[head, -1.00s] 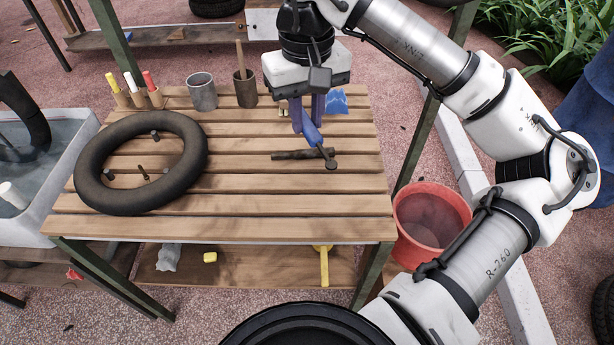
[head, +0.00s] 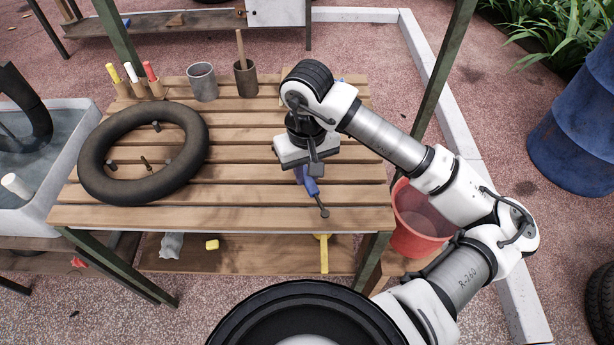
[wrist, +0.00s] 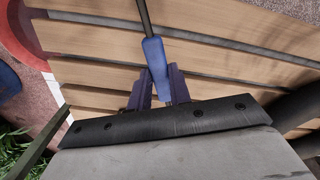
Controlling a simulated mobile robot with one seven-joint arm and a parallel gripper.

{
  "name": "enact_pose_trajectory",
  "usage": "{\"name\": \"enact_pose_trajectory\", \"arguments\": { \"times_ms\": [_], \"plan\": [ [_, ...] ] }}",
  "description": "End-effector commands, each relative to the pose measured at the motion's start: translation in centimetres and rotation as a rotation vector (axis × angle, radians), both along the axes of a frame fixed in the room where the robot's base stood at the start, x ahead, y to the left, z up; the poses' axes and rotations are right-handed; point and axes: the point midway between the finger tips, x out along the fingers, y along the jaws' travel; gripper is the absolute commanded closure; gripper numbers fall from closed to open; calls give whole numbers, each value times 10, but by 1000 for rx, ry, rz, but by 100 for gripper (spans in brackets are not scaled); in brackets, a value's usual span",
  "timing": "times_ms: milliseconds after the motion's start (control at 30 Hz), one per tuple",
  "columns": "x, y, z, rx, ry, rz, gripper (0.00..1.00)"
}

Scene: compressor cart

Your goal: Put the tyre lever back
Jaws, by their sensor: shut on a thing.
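The tyre lever appears to be the tool with a blue handle (head: 311,188) and a thin dark shaft ending in a rounded tip. My gripper (head: 302,174) is shut on it by the handle, over the right part of the slatted bench, with the tip pointing toward the front edge. In the wrist view, the blue handle (wrist: 153,52) sits between my purple-blue fingers (wrist: 160,90), and its shaft runs away over the slats. I cannot tell how high the tip is above the wood.
An inner tube (head: 94,180) lies on the bench's left half. A block with coloured sticks (head: 143,88), a grey cup (head: 202,82) and a brown cup (head: 245,79) stand at the back. A red bucket (head: 425,225) is at the right. The front middle slats are clear.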

Motion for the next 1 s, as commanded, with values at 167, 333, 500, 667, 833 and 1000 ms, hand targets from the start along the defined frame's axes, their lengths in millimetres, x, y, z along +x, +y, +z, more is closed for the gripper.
{"name": "enact_pose_trajectory", "arguments": {
  "times_ms": [167,333,500,667,833,1000],
  "plan": [
    [-1,0,-24,3,3,-1,100],
    [0,0,-29,1,0,0,100],
    [0,0,-30,1,0,0,100],
    [0,0,-33,0,0,0,100],
    [0,0,-32,1,1,0,62],
    [0,0,-32,1,1,0,59]
  ]
}}
